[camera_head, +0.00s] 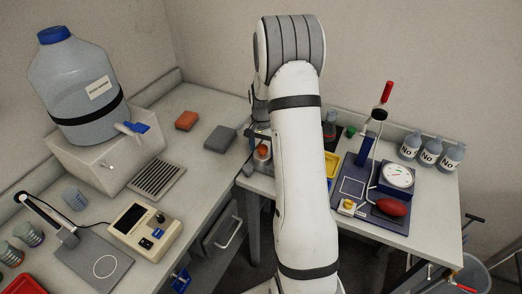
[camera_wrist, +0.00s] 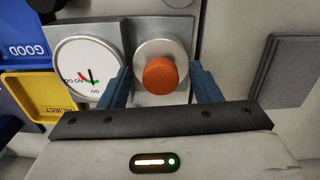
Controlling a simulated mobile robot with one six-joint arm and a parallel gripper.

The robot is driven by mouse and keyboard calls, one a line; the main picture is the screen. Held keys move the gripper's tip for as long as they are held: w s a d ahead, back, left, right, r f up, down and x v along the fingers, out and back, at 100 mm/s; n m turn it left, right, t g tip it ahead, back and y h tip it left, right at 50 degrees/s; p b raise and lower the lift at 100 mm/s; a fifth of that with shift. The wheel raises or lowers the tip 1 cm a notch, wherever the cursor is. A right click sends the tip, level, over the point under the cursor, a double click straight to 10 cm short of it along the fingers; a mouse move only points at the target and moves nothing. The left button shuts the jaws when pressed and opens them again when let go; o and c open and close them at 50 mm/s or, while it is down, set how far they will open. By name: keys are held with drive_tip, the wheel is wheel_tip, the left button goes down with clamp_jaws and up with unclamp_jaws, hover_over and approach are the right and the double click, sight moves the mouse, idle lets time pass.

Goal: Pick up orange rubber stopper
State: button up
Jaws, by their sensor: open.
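The orange rubber stopper (camera_wrist: 160,75) stands on a round silver seat (camera_wrist: 176,50) in the wrist view. It also shows small and orange in the head view (camera_head: 263,150), just left of my white arm. My gripper (camera_wrist: 161,72) is open, with one blue finger on each side of the stopper. Gaps show between the stopper and both fingers, so it is not gripped. How deep the fingertips reach beside it is hard to tell. In the head view my gripper is mostly hidden by my arm.
A dial gauge (camera_wrist: 88,66) sits close left of the stopper, with a yellow REJECT tray (camera_wrist: 38,92) and blue GOOD tray (camera_wrist: 25,48) beyond. A flat grey pad (camera_wrist: 287,70) lies to the right. Labelled bottles (camera_head: 430,152) stand at the bench's far right.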

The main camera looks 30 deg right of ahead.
drive_tip(key=shift+c, duration=0.3)
drive_tip(key=c, duration=1.1)
drive_tip(key=shift+o, duration=0.2)
